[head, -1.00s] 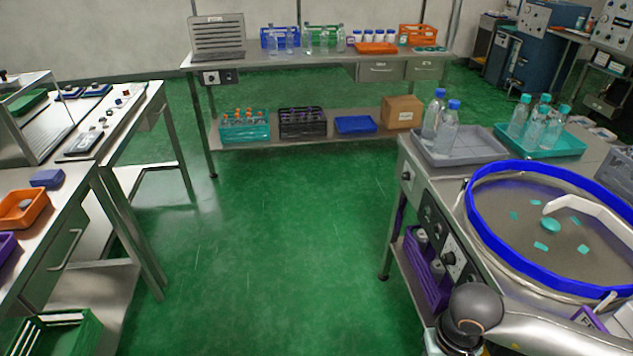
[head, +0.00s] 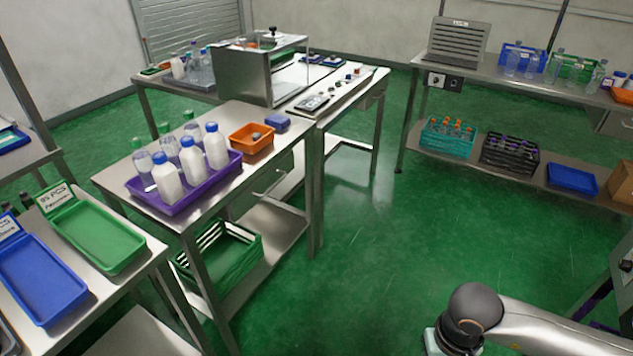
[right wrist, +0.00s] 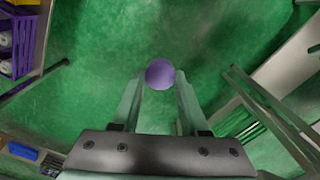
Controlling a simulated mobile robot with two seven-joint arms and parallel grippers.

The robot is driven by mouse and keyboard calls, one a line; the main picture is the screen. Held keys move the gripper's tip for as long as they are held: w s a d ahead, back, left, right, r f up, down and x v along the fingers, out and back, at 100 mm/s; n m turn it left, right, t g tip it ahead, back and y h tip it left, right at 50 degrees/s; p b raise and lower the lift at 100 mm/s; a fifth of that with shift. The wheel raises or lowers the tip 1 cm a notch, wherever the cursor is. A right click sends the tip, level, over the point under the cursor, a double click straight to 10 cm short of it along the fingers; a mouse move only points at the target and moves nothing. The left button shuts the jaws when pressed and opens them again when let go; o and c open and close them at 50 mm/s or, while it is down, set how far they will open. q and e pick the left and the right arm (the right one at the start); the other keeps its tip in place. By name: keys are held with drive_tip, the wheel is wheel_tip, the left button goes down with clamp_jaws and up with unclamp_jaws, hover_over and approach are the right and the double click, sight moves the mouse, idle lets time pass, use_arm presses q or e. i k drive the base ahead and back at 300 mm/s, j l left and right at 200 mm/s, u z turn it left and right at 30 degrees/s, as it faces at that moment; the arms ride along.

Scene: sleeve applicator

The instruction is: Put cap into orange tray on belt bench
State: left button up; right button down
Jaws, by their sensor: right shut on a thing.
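A round purple cap (right wrist: 160,74) is between the fingertips of my right gripper (right wrist: 160,84) in the right wrist view. The gripper is shut on it and holds it over the green floor. In the head view only part of my right arm shows at the lower right. My left gripper is not in view. A small orange bin (head: 251,139) with a grey thing in it stands on the left bench. A flat orange tray (head: 622,95) is cut off at the right edge, on the far bench. I cannot tell which bench is the belt bench.
Green (head: 97,237) and blue (head: 40,280) trays lie on the near left bench. The green floor (head: 400,240) between the benches is clear.

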sight(247, 146)
drive_tip(key=u, duration=1.3)
drive_tip(key=i+l+u, duration=0.1)
drive_tip(key=u, duration=0.25)
drive_tip(key=l+u, duration=0.35)
drive_tip(key=i+l, duration=0.1)
drive_tip(key=l, duration=0.35)
drive_tip(key=i+l, duration=0.1)
drive_tip(key=l, duration=0.35)
drive_tip(key=i+l, duration=0.1)
drive_tip(key=l, duration=0.35)
drive_tip(key=i+l, duration=0.1)
drive_tip(key=l, duration=0.35)
drive_tip(key=i+l, duration=0.1)
drive_tip(key=l, duration=0.35)
